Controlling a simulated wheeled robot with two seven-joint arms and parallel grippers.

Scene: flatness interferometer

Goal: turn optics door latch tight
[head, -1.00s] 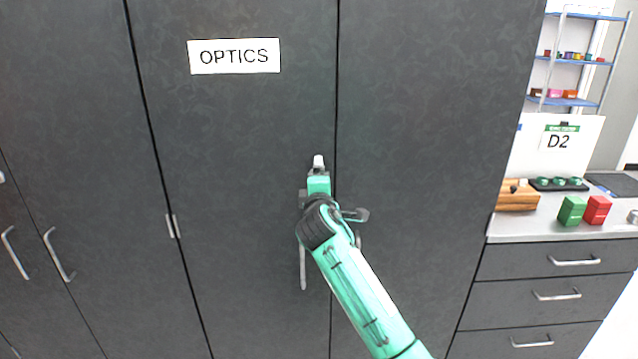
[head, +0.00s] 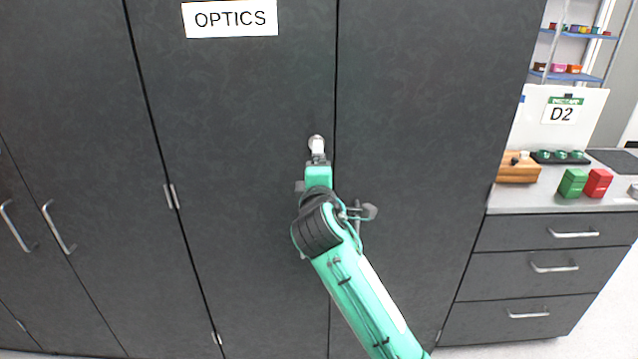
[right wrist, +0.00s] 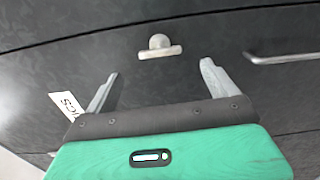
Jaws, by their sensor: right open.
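The latch (head: 317,142) is a small pale metal knob on the dark OPTICS door (head: 240,110), close to that door's right edge. In the right wrist view the latch (right wrist: 160,47) shows a rounded boss with a short bar across it, lying roughly level in the picture. My right gripper (head: 318,158) is just below the latch in the head view. In the wrist view its two grey fingers (right wrist: 160,75) are spread and empty, with the latch beyond the tips and between their lines. The gap in depth is hard to judge. My left gripper is out of view.
The OPTICS label (head: 230,18) is high on the door. A bar handle (right wrist: 285,57) shows at the right in the wrist view. At the right, a counter (head: 530,202) holds green and red blocks (head: 585,184) above drawers (head: 560,232).

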